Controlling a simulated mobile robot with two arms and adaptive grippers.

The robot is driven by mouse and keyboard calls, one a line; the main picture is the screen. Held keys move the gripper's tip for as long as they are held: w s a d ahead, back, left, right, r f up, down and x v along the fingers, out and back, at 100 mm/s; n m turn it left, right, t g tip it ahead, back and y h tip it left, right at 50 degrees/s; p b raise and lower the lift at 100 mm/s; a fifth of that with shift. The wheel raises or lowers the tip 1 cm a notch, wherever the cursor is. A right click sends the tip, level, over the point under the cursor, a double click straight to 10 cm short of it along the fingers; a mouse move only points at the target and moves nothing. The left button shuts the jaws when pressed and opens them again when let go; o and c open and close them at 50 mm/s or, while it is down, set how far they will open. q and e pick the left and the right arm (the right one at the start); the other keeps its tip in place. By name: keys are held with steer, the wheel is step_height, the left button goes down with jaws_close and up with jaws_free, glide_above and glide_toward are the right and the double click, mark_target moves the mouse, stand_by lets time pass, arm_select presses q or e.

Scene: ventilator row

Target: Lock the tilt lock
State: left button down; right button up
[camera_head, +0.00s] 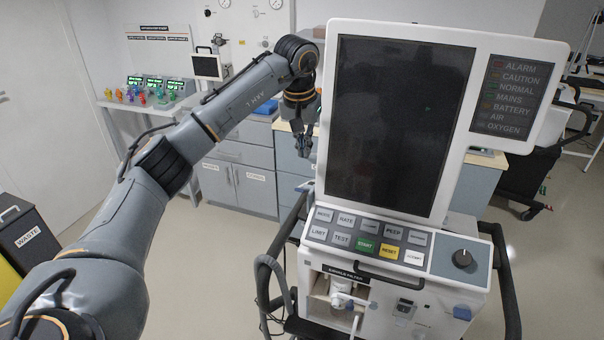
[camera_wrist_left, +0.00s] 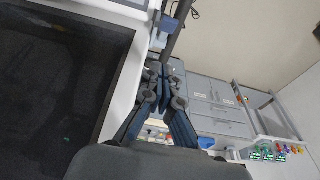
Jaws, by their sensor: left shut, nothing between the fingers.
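The ventilator's large dark screen (camera_head: 400,120) stands upright in a white frame above its control panel. I cannot make out a part clearly marked as the tilt lock. My right gripper is out of view.
Dark side rails (camera_head: 508,290) flank the ventilator body. Below the panel are a white filter bay (camera_head: 338,290) and a blue part (camera_head: 462,312). Grey cabinets (camera_head: 240,185) stand behind my left arm. A waste bin (camera_head: 28,235) is at the far left.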

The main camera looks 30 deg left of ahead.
mark_target(303, 188)
arm_select(q)
steer(key=f, duration=0.2)
steer(key=f+p, duration=0.1)
steer(key=shift+w+a+f, duration=0.1)
steer(key=shift+w+f, duration=0.3)
steer(key=f, duration=0.1)
steer(key=s+f+p, duration=0.1)
steer(key=f, duration=0.1)
steer(key=shift+s, duration=0.2)
steer(key=shift+s+f+p, duration=0.3)
steer(key=shift+s+p, duration=0.05)
steer(key=shift+d+f, duration=0.15)
steer(key=shift+d, duration=0.05)
steer(key=shift+f, duration=0.1)
